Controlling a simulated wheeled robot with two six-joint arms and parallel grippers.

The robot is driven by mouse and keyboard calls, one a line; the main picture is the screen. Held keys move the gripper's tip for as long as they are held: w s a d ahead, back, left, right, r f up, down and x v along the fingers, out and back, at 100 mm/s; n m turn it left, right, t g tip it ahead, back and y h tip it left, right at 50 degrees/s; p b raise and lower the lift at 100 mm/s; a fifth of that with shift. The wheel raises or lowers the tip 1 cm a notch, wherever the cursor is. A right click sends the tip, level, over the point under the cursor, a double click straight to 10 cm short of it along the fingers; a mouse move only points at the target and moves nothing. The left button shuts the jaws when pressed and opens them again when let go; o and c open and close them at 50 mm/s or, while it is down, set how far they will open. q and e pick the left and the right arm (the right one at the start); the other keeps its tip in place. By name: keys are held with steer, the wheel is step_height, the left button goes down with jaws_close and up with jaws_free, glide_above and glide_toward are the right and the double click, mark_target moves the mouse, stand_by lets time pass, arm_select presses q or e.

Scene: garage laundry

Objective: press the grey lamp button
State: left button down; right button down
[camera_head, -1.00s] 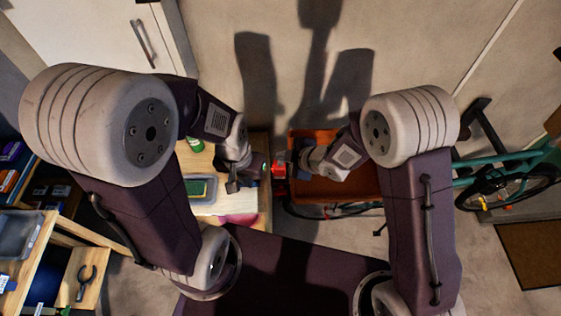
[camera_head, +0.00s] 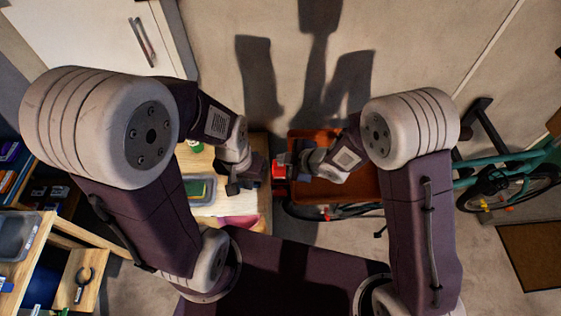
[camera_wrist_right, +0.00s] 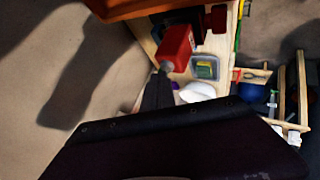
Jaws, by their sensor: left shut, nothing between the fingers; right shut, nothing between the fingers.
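I cannot make out the grey lamp button for certain. A red block-shaped object (camera_head: 279,171) is near the right gripper in the head view. In the right wrist view the red object (camera_wrist_right: 177,46) has a small grey piece (camera_wrist_right: 167,68) at its lower end, close to the fingers. My right gripper (camera_wrist_right: 157,88) is shut and empty; its tips are close to the red object, and I cannot tell if they touch. My left gripper (camera_head: 238,187) is shut and empty above the wooden table (camera_head: 258,148), left of the red object.
A green-and-yellow item in a tray (camera_head: 202,189) lies on the table. An orange bin (camera_head: 350,187) stands right of it. A green bicycle (camera_head: 500,180) is at the right, a white cabinet (camera_head: 95,35) at the upper left. Shelves with containers (camera_head: 20,235) fill the left edge.

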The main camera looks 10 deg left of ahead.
mark_target(283, 165)
steer(key=shift+f, duration=0.15)
steer(key=shift+r+p, duration=0.7)
steer(key=shift+r, duration=0.25)
step_height(283, 165, up, 6)
steer(key=p, duration=0.5)
steer(key=shift+f, duration=0.1)
